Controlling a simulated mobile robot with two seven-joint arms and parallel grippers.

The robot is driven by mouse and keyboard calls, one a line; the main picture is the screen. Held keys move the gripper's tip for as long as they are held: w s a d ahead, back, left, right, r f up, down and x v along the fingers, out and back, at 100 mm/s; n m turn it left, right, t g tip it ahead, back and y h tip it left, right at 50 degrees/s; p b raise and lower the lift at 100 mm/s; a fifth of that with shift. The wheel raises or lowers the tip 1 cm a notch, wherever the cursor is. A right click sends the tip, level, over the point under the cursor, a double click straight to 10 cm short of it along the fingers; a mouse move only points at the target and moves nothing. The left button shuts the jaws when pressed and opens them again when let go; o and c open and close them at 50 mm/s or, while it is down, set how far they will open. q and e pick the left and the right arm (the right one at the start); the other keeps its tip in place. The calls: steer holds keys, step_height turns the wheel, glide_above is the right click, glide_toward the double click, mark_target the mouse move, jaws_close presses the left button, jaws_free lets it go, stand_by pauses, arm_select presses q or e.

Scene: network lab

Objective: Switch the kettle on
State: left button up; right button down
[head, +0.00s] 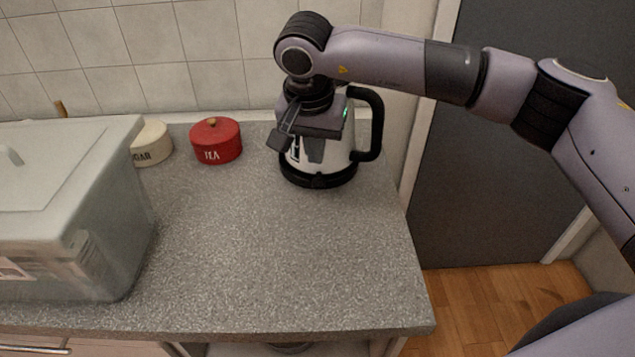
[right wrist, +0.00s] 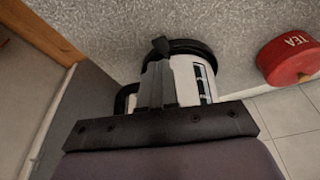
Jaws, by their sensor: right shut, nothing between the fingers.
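The kettle (head: 338,160) is white with a black base and a black handle, upright on the counter by the back wall. Its handle is on the right in the head view. In the right wrist view the kettle (right wrist: 185,80) shows behind my gripper, with its dark level window facing up-right. My right gripper (head: 292,142) is shut and empty, in front of the kettle's upper body and hiding part of it. In the right wrist view the fingertips (right wrist: 160,46) reach near the black base; I cannot tell whether they touch. The switch cannot be made out. My left gripper is out of view.
A red tea tin (head: 217,142) stands left of the kettle, also in the right wrist view (right wrist: 288,62). A cream sugar tin (head: 152,144) is farther left. A large translucent box (head: 110,215) fills the counter's left. The counter's (head: 280,260) front middle is clear.

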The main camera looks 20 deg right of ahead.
mark_target(317, 187)
steer(key=shift+f, duration=0.1)
steer(key=shift+b+x, duration=1.95)
steer(key=shift+x, duration=1.45)
steer(key=shift+s+b+x, duration=0.2)
steer(key=shift+b+x, duration=0.6)
steer(key=shift+x, duration=0.15)
steer(key=shift+a, duration=0.1)
steer(key=shift+s+a+r, duration=0.15)
steer(key=shift+r, duration=0.1)
steer(key=shift+s+a+r+p, duration=0.2)
steer(key=shift+s+a, duration=0.1)
steer(key=shift+s, duration=0.25)
steer(key=shift+s+a+r+p, duration=0.2)
steer(key=shift+s+a, duration=0.15)
steer(key=shift+s, duration=0.2)
